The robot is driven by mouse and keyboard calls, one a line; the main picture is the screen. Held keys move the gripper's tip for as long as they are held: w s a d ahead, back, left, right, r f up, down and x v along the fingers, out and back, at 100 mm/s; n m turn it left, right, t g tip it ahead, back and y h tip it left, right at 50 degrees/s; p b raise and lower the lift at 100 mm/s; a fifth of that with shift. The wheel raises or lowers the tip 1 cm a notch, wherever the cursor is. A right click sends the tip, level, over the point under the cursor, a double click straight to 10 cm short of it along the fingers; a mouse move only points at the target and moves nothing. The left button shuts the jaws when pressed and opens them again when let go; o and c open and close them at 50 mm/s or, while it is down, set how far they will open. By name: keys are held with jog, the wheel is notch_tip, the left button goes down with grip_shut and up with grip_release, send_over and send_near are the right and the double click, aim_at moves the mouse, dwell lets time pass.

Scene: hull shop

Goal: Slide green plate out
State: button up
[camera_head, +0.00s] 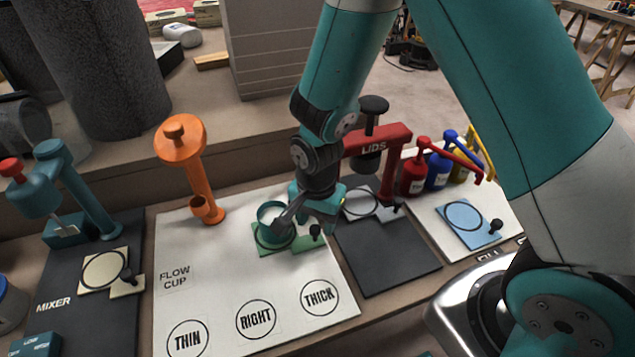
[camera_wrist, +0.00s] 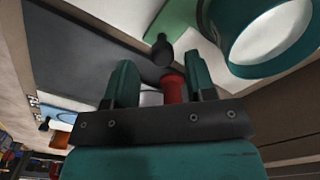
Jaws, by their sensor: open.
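The green plate (camera_head: 308,243) lies on the white flow cup board, with a black knob (camera_head: 315,230) at its right end. A teal cup (camera_head: 270,230) stands on the plate's left part and covers much of it. My gripper (camera_head: 312,212) is close above the knob, just right of the cup. In the wrist view, my gripper (camera_wrist: 162,80) is open with nothing between its fingers. The black knob (camera_wrist: 161,50) shows just beyond the fingertips, with part of the green plate (camera_wrist: 178,20) behind it. The teal cup (camera_wrist: 228,55) is at the upper right.
The dark mat and red LIDS press (camera_head: 395,165) are to the right, with a blue plate (camera_head: 465,222) farther right. The board's front, marked THIN, RIGHT and THICK (camera_head: 318,297), is clear.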

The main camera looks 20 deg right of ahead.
notch_tip(320, 180, up, 16)
jog(key=p, duration=0.2)
jog(key=shift+f+p, duration=0.15)
jog(key=shift+p, duration=0.25)
jog(key=s+a+r+n+y+p, duration=0.1)
jog(key=s+a+r+n+y, duration=0.1)
jog(key=s+r+n, duration=0.55)
jog(key=s+a+r+n+y, duration=0.2)
jog(key=s+r+n, duration=0.3)
jog(key=s+n, duration=0.45)
notch_tip(320, 180, up, 12)
jog(key=w+p, duration=0.1)
jog(key=p, duration=1.1)
jog(key=shift+d, duration=0.25)
